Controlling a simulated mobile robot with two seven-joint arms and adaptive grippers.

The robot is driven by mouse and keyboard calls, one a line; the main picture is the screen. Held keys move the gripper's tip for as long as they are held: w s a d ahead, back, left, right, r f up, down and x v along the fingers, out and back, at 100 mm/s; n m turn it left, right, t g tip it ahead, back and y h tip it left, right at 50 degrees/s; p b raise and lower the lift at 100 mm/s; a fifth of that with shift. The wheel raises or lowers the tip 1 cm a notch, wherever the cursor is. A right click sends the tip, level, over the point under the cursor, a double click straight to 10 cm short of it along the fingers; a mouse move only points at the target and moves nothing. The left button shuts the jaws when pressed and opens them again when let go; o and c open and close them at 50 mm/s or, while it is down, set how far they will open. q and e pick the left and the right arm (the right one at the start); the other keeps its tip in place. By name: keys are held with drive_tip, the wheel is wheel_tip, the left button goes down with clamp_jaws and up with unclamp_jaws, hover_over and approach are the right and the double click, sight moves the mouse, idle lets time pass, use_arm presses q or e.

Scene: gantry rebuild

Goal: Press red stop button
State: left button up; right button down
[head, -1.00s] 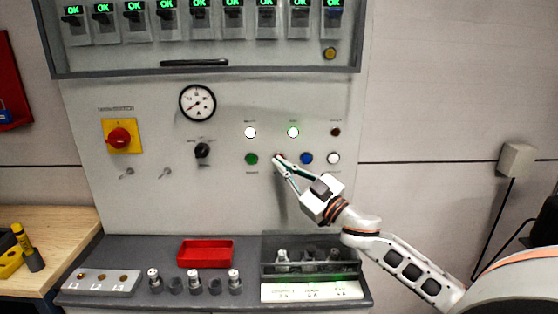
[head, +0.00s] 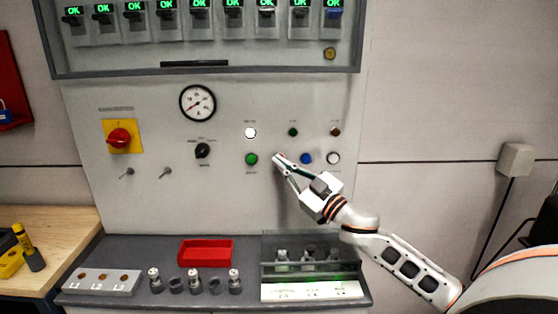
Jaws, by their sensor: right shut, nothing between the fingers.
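My right gripper (head: 279,158) is shut and empty, with its fingertips at the panel in the button row, between the green button (head: 251,159) and the blue button (head: 306,159). The fingertips cover that spot, so the red stop button is hidden behind them. I cannot see how far it is pressed in. Above the row, the white lamp (head: 250,133) is lit, the green lamp (head: 293,132) is dark, and the lamp at the right (head: 336,132) looks dull amber-brown. My left gripper is not in view.
A white button (head: 333,158) sits right of the blue one. A red and yellow rotary switch (head: 120,137), a gauge (head: 198,103) and a black selector knob (head: 202,151) are further left. A red tray (head: 205,253) and a clear-fronted bin (head: 311,257) stand on the ledge below.

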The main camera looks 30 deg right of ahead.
drive_tip(key=shift+s+a+p, duration=0.4)
drive_tip(key=shift+s, duration=0.25)
drive_tip(key=shift+s, duration=0.1)
drive_tip(key=s+a, duration=0.1)
drive_tip(key=s+p, duration=0.1)
drive_tip(key=s+a, duration=0.1)
drive_tip(key=s, duration=0.1)
drive_tip(key=shift+a+p, duration=0.3)
drive_tip(key=shift+p, duration=0.1)
drive_tip(key=shift+s, duration=0.15)
idle(0.7)
